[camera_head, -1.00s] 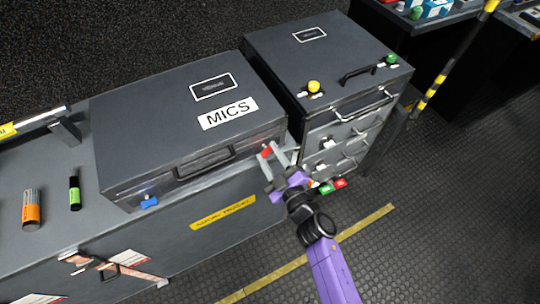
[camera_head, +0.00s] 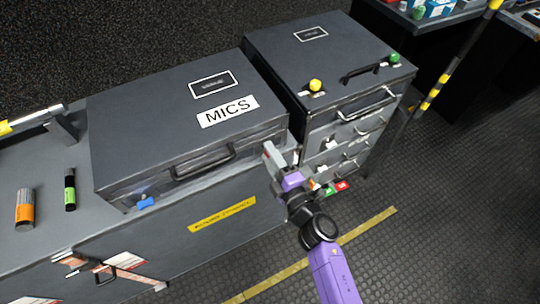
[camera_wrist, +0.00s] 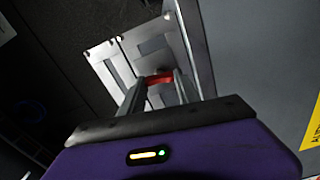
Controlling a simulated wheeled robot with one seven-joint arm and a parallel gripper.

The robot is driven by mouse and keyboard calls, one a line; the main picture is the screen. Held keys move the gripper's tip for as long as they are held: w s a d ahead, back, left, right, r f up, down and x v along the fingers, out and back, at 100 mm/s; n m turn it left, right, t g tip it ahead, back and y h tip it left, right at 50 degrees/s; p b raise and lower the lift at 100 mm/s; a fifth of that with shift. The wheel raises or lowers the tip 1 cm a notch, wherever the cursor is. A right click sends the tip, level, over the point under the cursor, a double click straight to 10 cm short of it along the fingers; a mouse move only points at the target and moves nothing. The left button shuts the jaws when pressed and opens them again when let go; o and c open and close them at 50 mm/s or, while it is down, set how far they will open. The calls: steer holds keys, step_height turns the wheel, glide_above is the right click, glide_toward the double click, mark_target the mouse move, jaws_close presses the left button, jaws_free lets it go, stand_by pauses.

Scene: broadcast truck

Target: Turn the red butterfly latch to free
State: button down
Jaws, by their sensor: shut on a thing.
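The red butterfly latch (camera_wrist: 160,79) shows between my fingers in the wrist view, in front of a pale metal plate. In the head view my fingers hide it. My gripper (camera_head: 273,158) is at the right end of the front of the dark MICS case (camera_head: 160,125). In the wrist view my gripper (camera_wrist: 160,92) is shut on the red latch and looks turned relative to the metal plate. A blue latch (camera_head: 146,203) is at the left end of the same case front.
A dark drawer unit (camera_head: 325,65) with a yellow knob (camera_head: 315,85) and a green knob (camera_head: 394,61) stands close on the right. The floor in front is clear.

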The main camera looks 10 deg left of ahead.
stand_by(0.4)
steer(key=shift+f, duration=0.1)
steer(key=c, duration=0.9)
jaws_free()
steer(key=shift+s, duration=0.1)
steer(key=p+v, duration=0.1)
steer(key=v, duration=0.6)
steer(key=shift+s+d, duration=0.25)
